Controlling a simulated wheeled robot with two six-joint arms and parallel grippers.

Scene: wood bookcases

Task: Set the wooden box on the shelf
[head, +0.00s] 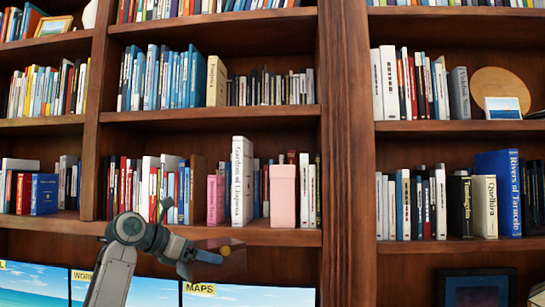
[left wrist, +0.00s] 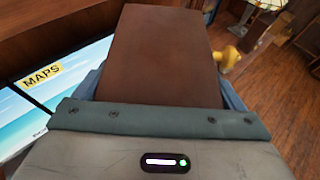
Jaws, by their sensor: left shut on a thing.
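The wooden box (left wrist: 165,55) is plain dark brown and fills the middle of the left wrist view. It sits between the blue-grey fingers of my left gripper (left wrist: 165,95), which is shut on it. In the head view my left gripper (head: 207,257) is just below the front edge of a bookcase shelf (head: 275,236), at the lower middle. The box there blends with the brown wood behind, so its outline is hard to tell. My right gripper is in neither view.
The shelf above my gripper holds a row of books and a pink box (head: 283,195). A thick wooden upright (head: 347,150) stands to the right. Picture panels, one marked MAPS (head: 245,296), lie below. A small yellow thing (left wrist: 233,55) shows beside the box.

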